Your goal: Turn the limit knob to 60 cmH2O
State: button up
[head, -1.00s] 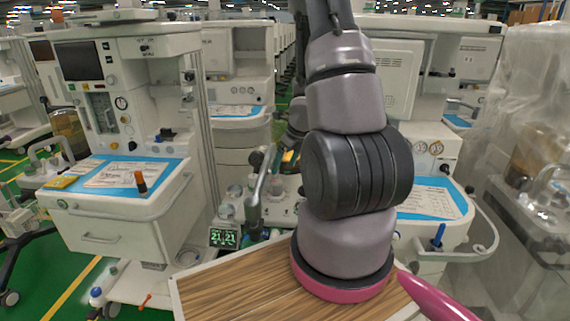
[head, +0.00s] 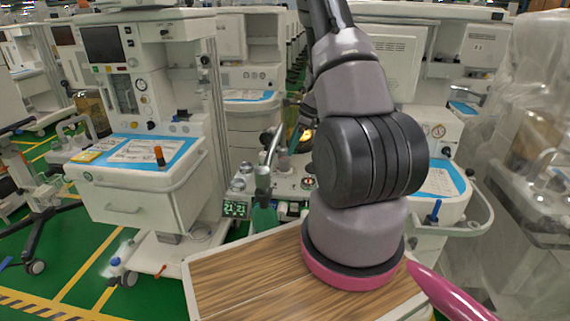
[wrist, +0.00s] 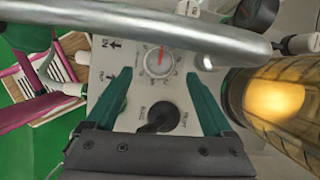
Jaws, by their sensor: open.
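In the wrist view a round dial (wrist: 158,60) with a printed scale and a red pointer sits on a pale panel (wrist: 130,85). The pointer is roughly upright; the scale figures are too small to read. A black knob (wrist: 160,118) sits below it, nearer my gripper. I cannot tell for sure which is the limit knob. My gripper (wrist: 157,82) is open, its two teal fingers apart on either side of the black knob and below the dial, with nothing visibly held.
A curved metal tube (wrist: 150,28) crosses in front of the panel above my fingertips. A lit amber canister (wrist: 275,98) stands close on the right. In the head view a wooden-topped table (head: 245,280) and a white anaesthesia cart (head: 125,205) stand nearby.

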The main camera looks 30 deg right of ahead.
aim_at(285, 158)
jog(key=x, duration=0.7)
jog(key=shift+f, duration=0.15)
jog(key=c, duration=1.4)
